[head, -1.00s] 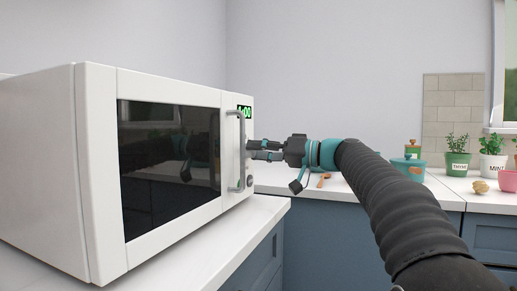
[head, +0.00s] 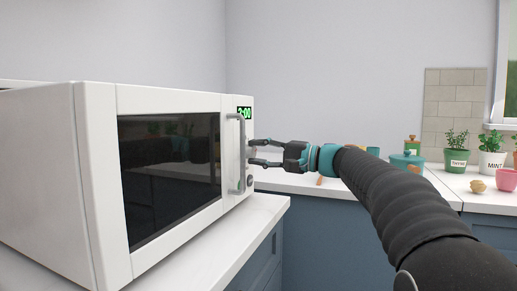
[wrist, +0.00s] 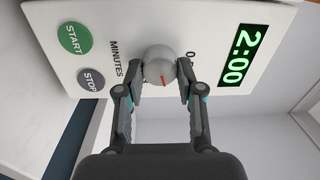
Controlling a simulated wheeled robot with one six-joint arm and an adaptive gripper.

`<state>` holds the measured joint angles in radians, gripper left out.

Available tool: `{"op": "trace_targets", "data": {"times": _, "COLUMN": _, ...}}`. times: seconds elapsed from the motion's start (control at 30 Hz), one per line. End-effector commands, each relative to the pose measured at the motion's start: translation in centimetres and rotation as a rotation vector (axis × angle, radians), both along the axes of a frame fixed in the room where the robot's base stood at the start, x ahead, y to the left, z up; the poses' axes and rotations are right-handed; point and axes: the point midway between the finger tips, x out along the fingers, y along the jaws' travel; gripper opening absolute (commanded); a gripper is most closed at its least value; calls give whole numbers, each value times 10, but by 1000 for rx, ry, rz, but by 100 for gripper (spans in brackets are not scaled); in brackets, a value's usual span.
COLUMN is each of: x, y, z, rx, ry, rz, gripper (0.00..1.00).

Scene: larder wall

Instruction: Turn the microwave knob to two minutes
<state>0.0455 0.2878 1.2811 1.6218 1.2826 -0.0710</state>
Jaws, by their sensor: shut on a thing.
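The white microwave (head: 98,150) stands on the counter at left in the head view. Its green display (wrist: 239,57) reads 2:00 in the wrist view; in the head view the display (head: 244,113) is partly hidden by the door handle. The round grey knob (wrist: 160,62) with a red mark sits on the panel between the MINUTES label and a 0. My gripper (wrist: 160,78) is shut on the knob, one finger on each side. In the head view my gripper (head: 258,152) reaches the panel from the right, and the handle hides the knob.
Green START (wrist: 75,39) and grey STOP (wrist: 91,79) buttons lie beside the knob. The vertical door handle (head: 242,152) is close to my fingers.

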Motion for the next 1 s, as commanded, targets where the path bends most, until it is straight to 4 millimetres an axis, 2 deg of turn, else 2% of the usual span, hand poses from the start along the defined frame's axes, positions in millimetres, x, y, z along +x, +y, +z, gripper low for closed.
{"op": "trace_targets", "data": {"times": 0.3, "x": 1, "y": 0, "z": 0, "rx": 34, "ry": 90, "rz": -2, "gripper": 2}}
{"op": "trace_targets", "data": {"times": 0.77, "x": 0, "y": 0, "z": 0, "rx": 38, "ry": 101, "rz": -3, "gripper": 2}}
{"op": "trace_targets", "data": {"times": 0.8, "x": 1, "y": 0, "z": 0, "rx": 38, "ry": 101, "rz": -3, "gripper": 39}}
{"op": "trace_targets", "data": {"times": 0.9, "x": 0, "y": 0, "z": 0, "rx": 38, "ry": 101, "rz": -2, "gripper": 62}}
{"op": "trace_targets", "data": {"times": 1.0, "x": 0, "y": 0, "z": 0, "rx": 38, "ry": 101, "rz": -2, "gripper": 62}}
